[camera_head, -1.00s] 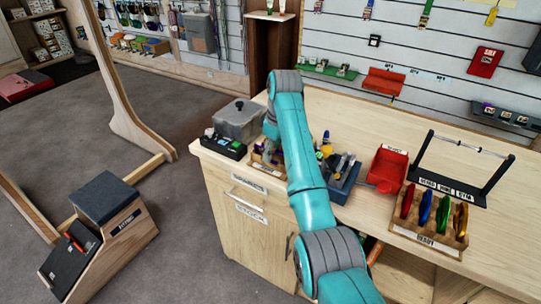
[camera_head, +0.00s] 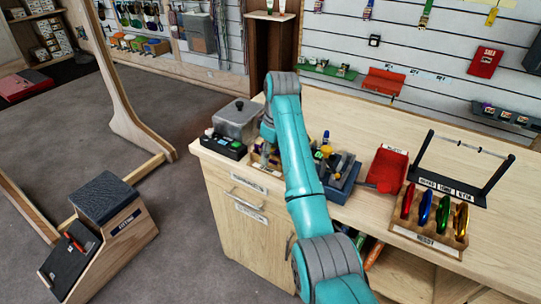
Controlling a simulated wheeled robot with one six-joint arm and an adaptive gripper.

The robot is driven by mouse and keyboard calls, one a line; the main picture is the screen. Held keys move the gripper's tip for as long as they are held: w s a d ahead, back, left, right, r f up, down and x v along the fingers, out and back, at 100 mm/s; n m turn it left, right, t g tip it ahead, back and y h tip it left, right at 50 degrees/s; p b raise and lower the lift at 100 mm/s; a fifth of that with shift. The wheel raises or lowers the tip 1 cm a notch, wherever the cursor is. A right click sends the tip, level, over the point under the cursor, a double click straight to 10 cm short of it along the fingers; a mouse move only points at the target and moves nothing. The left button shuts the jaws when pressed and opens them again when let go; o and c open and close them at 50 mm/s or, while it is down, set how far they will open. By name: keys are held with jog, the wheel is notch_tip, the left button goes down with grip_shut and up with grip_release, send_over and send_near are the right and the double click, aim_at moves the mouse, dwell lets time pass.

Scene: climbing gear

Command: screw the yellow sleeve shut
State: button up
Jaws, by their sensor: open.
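My arm reaches over the workbench and bends down at its left part. My gripper (camera_head: 265,153) is small and partly hidden by my own arm. It is open, low over a wooden tray (camera_head: 254,166) with small purple and yellow pieces. I cannot make out the yellow sleeve for certain, nor whether my gripper touches anything there. A yellow carabiner-like piece (camera_head: 461,219) stands at the right end of a wooden rack (camera_head: 428,240), beside green, blue and red ones.
A blue bin (camera_head: 341,188) with mixed tools stands right of my arm, then a red tray (camera_head: 387,169) and a black stand (camera_head: 447,187). A grey box (camera_head: 237,121) and a black case (camera_head: 224,146) stand at the left end. The bench behind the bin is clear.

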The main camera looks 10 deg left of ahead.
jog(key=shift+s, duration=0.15)
jog(key=shift+r, duration=1.4)
jog(key=shift+w+d, duration=0.2)
jog(key=shift+w, duration=0.55)
